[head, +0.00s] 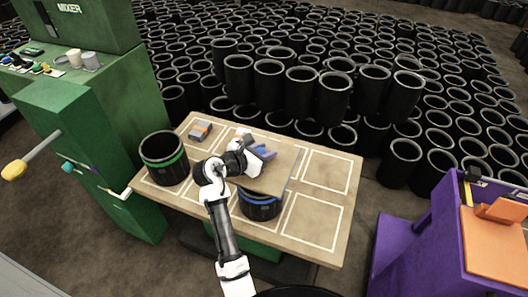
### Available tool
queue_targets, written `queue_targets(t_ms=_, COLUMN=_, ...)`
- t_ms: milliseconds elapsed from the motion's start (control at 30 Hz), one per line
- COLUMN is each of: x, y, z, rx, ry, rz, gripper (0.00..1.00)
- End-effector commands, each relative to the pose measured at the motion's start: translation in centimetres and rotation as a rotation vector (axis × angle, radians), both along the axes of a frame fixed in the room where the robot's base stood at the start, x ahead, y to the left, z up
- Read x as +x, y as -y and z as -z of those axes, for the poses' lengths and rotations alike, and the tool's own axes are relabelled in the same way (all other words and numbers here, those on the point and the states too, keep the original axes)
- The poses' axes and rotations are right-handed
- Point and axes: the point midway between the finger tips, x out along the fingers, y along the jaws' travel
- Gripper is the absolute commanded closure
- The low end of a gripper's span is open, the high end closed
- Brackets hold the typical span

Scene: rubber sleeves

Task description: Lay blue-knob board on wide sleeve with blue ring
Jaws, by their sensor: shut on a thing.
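My gripper (256,151) is shut on the blue knob (265,153) of a flat tan board (272,178). The board is over the wide black sleeve with the blue ring (260,208), which stands upright near the table's front edge. The board hides the sleeve's mouth. I cannot tell whether the board touches the rim or hangs just above it. My arm hides part of the board's left side.
Another wide black sleeve with a green ring (164,160) stands at the table's left. A small grey and orange box (200,131) lies at the back left. The table (350,190) has bare marked squares on the right. A green mixer stands left, a purple bench right.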

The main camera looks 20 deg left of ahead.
Motion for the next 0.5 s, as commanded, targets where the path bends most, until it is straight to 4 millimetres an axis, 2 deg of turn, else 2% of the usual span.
queue_targets(t_ms=33, x=0.0, y=0.0, z=0.9, rx=0.002, ry=0.002, rz=0.0, gripper=1.0)
queue_targets(t_ms=500, x=0.0, y=0.0, z=4.7, rx=0.002, ry=0.002, rz=0.0, gripper=1.0)
